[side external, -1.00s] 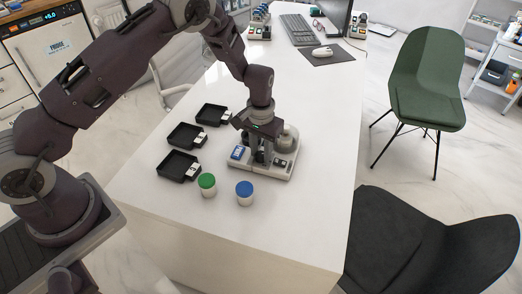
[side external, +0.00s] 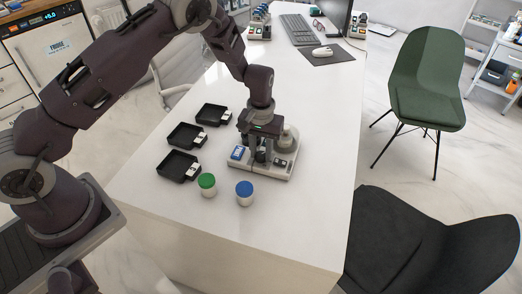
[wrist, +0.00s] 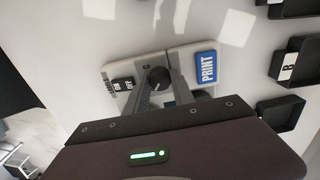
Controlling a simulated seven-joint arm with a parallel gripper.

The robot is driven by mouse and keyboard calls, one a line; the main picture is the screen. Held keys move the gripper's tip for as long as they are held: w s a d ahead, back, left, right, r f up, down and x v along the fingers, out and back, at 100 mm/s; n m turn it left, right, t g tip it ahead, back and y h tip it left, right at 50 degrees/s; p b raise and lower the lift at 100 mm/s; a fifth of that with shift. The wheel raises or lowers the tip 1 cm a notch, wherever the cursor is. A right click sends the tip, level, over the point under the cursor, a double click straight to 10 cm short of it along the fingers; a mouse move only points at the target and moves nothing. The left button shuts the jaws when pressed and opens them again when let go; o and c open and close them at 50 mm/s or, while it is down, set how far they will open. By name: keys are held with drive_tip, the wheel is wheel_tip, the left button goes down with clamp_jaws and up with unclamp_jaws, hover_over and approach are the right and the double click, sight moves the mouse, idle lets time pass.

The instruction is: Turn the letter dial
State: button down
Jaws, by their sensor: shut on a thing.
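The label machine (side external: 278,170) stands on the white table in the side view, with a blue PRINT button (wrist: 206,68) and a black ON/OFF switch (wrist: 123,86) in the wrist view. The dark round letter dial (wrist: 158,78) sits between them. My gripper (wrist: 162,90) points down over the machine, its two grey fingers at either side of the dial, shut on it. In the side view my gripper (side external: 261,158) covers most of the dial.
Three black trays with white tags, one of them nearest the front (side external: 174,168), lie left of the machine. A green-lidded jar (side external: 207,184) and a blue-lidded jar (side external: 245,192) stand in front. The table right of the machine is clear.

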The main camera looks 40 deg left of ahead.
drive_tip(key=c, duration=1.1)
unclamp_jaws()
drive_tip(key=m, duration=0.9)
drive_tip(key=shift+m, duration=0.5)
wheel_tip(320, 180, up, 8)
drive_tip(key=shift+f, duration=0.1)
wheel_tip(320, 180, up, 9)
drive_tip(key=n, duration=0.1)
hover_over(261, 154)
drive_tip(key=s, duration=0.2)
drive_tip(key=s+r+t, duration=0.1)
drive_tip(key=s+r, duration=0.2)
drive_tip(key=r, duration=0.1)
drive_tip(key=s+r+n, duration=0.1)
drive_tip(key=s+r, duration=0.2)
drive_tip(key=r, duration=0.1)
drive_tip(key=s+r+t+h, duration=0.1)
drive_tip(key=s+r, duration=0.2)
drive_tip(key=r, duration=0.1)
drive_tip(key=shift+s+a+n+t, duration=0.15)
drive_tip(key=shift+s+n+t, duration=0.15)
drive_tip(key=shift+n, duration=0.1)
